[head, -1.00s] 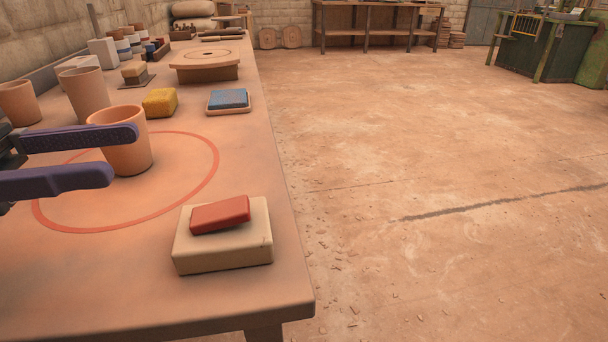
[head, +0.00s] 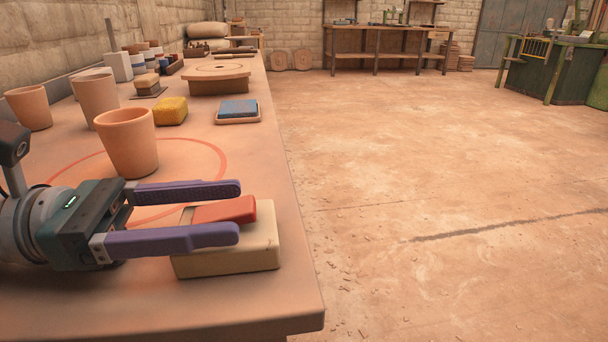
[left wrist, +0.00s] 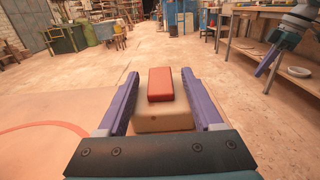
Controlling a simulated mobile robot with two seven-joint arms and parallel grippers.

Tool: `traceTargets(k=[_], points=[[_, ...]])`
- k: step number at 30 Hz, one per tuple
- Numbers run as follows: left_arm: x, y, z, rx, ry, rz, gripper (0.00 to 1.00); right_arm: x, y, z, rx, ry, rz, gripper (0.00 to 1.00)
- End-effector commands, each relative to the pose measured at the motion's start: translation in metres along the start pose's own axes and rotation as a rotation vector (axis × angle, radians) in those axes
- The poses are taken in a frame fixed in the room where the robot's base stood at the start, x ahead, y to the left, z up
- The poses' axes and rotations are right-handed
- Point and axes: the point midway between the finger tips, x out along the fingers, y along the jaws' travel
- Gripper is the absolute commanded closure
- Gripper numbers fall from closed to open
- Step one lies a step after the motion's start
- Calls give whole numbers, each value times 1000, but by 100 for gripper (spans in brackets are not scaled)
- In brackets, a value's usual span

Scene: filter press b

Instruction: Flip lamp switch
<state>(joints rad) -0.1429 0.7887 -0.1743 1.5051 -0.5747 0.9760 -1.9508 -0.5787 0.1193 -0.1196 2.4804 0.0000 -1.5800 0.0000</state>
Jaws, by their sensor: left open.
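The lamp switch is a cream block (head: 235,260) with a red rocker (head: 228,211) on top, near the table's front right corner. The rocker looks tilted, its right end higher. My left gripper (head: 237,210) is open, its two purple fingers reaching over the block on either side of the rocker. In the left wrist view the red rocker (left wrist: 160,84) and cream block (left wrist: 165,118) show between the spread fingers, with gaps beside the rocker. I cannot tell whether a finger touches the block. My right gripper (left wrist: 268,68) shows partly at the upper right of that view.
A clay cup (head: 128,145) stands behind my left gripper, at a red ring (head: 215,150) on the table (head: 270,312). A yellow block (head: 170,111) and a blue pad on a tray (head: 238,109) lie farther back. The floor to the right is open.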

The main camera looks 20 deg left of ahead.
Motion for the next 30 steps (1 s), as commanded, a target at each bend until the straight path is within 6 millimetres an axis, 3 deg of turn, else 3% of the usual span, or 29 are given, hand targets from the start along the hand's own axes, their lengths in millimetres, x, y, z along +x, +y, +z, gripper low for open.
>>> traceTargets(k=[4, 21, 30], points=[[0, 0, 0, 0, 0, 0, 35, 0, 0, 0, 0, 0, 0, 100], [0, 0, 0, 0, 0, 0, 99, 0, 0, 0, -1, -1, -1, 100], [0, 0, 5, -1, 26, -2, 100, -8, 0, -2, -1, -3, -1, 100]])
